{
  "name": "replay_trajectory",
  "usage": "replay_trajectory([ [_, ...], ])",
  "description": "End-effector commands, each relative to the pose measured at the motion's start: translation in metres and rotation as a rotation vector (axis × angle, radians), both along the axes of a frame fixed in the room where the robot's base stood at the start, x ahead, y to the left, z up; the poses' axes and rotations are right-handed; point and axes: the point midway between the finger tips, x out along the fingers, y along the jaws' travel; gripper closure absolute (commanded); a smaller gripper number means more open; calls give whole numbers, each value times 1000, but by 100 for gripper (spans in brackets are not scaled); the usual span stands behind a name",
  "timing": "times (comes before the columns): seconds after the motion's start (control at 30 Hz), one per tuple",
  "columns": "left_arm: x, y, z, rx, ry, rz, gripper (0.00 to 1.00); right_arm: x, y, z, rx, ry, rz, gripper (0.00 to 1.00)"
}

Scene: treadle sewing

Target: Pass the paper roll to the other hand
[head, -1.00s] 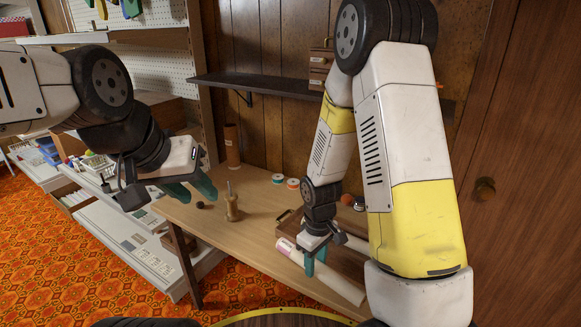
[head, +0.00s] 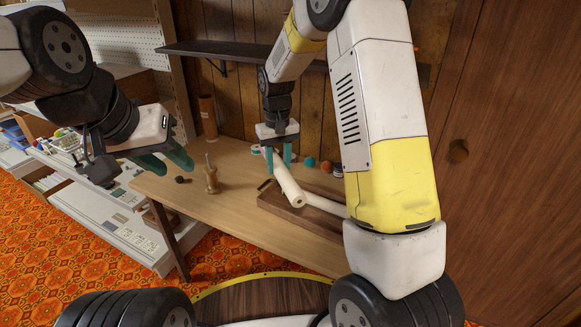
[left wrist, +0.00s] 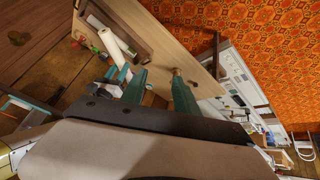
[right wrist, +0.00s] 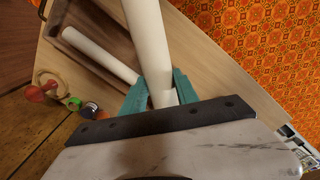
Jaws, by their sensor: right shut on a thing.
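The paper roll (head: 287,182) is a long white tube. My right gripper (head: 280,160) is shut on it near its far end. The roll is tilted, its free end pointing toward me above the wooden tray. In the right wrist view the roll (right wrist: 146,40) runs up from between the teal fingers (right wrist: 158,92). My left gripper (head: 178,168) is open and empty, left of the roll and apart from it. The left wrist view shows its two fingers (left wrist: 158,78) spread with nothing between them; the roll (left wrist: 118,45) shows beyond them.
A second white roll (right wrist: 100,55) lies in the wooden tray (head: 270,203) on the table (head: 240,228). A wooden-handled tool (head: 211,180) and a small dark ball (head: 181,180) stand near my left gripper. A brown cylinder (head: 207,118) is at the back. The table's front-left part is clear.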

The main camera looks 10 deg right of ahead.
Motion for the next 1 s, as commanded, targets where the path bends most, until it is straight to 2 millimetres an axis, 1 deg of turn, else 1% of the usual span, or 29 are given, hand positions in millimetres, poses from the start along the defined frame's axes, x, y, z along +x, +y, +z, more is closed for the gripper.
replay_trajectory([
  [0.03,0,0,0,0,0,0,64,7,9,8,1,-4,23,100],
  [0.1,0,0,0,0,0,0,64,14,20,16,0,-3,49,100],
  [0.27,0,0,0,0,0,0,64,24,35,30,-2,-1,93,100],
  [0.37,1,0,1,5,1,-6,46,27,39,34,-2,-2,104,100],
  [0.4,3,0,2,14,1,-15,38,28,40,35,-2,-1,106,100],
  [0.47,8,0,5,39,3,-44,38,28,40,35,-2,0,108,100],
  [0.53,18,0,11,90,9,-103,38,28,41,35,-2,0,108,100],
  [0.67,49,-2,27,234,24,-287,38,28,40,35,-2,0,108,100],
  [0.77,79,-7,39,357,40,-467,38,28,40,35,-2,0,108,100],
  [0.8,92,-9,43,403,46,-541,38,28,40,35,-2,0,108,100],
  [0.97,143,-21,52,566,74,-837,38,28,40,35,-2,0,108,100],
  [1.0,156,-24,53,602,79,-911,38,28,40,35,-2,0,108,100],
])
